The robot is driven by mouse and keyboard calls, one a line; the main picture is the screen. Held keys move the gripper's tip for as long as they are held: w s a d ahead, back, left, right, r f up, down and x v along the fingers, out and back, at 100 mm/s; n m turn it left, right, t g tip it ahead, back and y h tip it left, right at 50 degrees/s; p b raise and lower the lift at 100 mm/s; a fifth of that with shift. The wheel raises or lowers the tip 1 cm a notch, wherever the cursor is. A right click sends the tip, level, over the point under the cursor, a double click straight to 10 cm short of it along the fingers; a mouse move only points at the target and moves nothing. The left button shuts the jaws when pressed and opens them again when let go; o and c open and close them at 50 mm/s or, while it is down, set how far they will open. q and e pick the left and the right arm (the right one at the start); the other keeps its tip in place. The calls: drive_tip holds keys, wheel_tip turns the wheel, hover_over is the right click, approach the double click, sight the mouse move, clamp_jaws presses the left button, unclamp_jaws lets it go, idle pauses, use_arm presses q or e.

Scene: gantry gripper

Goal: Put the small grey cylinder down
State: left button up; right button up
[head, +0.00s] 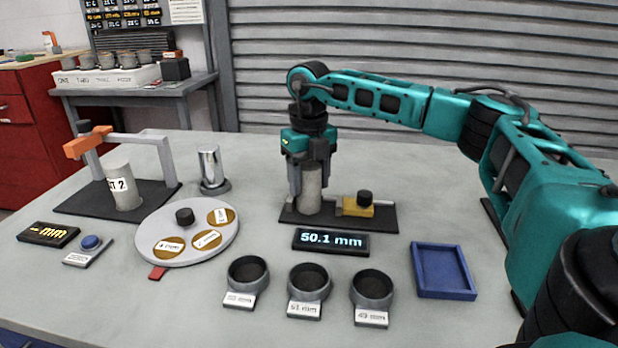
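The small grey cylinder (311,187) stands upright between the fingers of my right gripper (310,178). The fingers come down from above on both sides of it and appear closed against it. Its lower end is at the black base plate (345,222) of a gauge with a yellow block (358,209); I cannot tell whether it rests fully on the plate. The display (331,242) in front reads "50.1 mm". My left gripper is not in view.
Three labelled round cups (249,273) and a blue tray (443,271) lie in front. A round dial plate (187,252), a shiny metal cylinder (211,168) and a larger cylinder (122,187) under an orange-ended gantry (115,140) stand left. The table's back right is clear.

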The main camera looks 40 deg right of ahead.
drive_tip(key=o, duration=0.4)
drive_tip(key=shift+c, duration=0.2)
wheel_tip(320, 180, up, 12)
drive_tip(key=p, duration=0.2)
drive_tip(key=shift+r+p, duration=0.2)
drive_tip(key=shift+p, duration=0.2)
